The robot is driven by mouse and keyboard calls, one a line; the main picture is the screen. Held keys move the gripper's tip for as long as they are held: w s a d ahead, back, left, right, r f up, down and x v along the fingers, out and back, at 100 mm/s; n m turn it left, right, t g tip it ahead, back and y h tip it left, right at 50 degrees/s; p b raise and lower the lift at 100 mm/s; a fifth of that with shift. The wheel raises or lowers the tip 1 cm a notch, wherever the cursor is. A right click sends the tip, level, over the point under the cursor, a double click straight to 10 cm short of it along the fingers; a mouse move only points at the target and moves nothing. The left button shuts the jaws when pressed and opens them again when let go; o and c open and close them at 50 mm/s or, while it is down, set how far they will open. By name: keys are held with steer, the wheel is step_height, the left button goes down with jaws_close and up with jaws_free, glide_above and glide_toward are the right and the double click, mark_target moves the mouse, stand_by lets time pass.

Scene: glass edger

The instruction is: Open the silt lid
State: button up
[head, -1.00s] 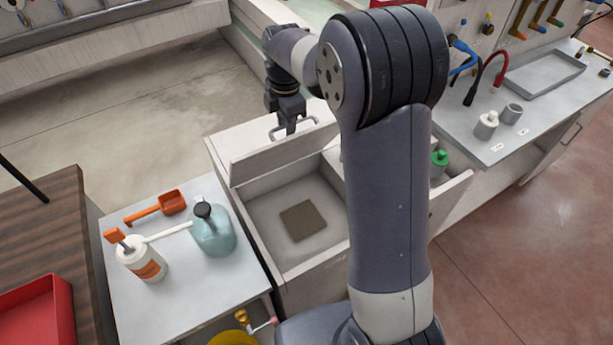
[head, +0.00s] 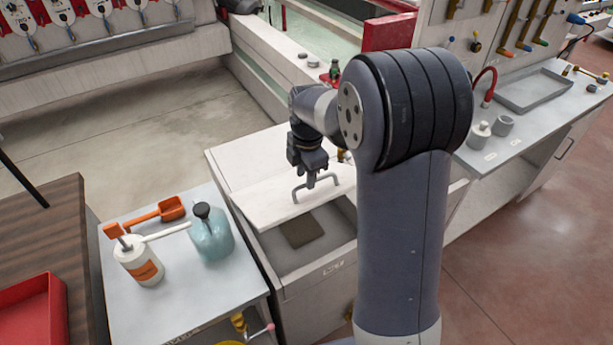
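The silt lid (head: 268,201) is a pale panel with a grey bar handle (head: 297,189). It is partly open, tilted over the back of the silt box (head: 310,290). The front of the box is uncovered, and a brown square (head: 301,229) shows on its floor. My gripper (head: 311,184) points down at the handle, its fingertips overlapping the bar in the picture. Whether the fingers are closed around the bar is too small to tell. My arm hides the right side of the box.
A side table (head: 190,293) left of the box holds a teal jug (head: 211,240), a white bottle (head: 139,262) and an orange scoop (head: 172,208). A red tray (head: 35,315) is at far left. A grey worktop (head: 535,125) stands at right.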

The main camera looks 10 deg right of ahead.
steer(key=w+a+r+p, duration=0.1)
steer(key=w+r+p, duration=0.3)
steer(key=r, duration=0.7)
steer(key=shift+a+r+p, duration=0.2)
steer(key=shift+r+p, duration=0.15)
steer(key=shift+p, duration=0.15)
stand_by(0.6)
stand_by(0.5)
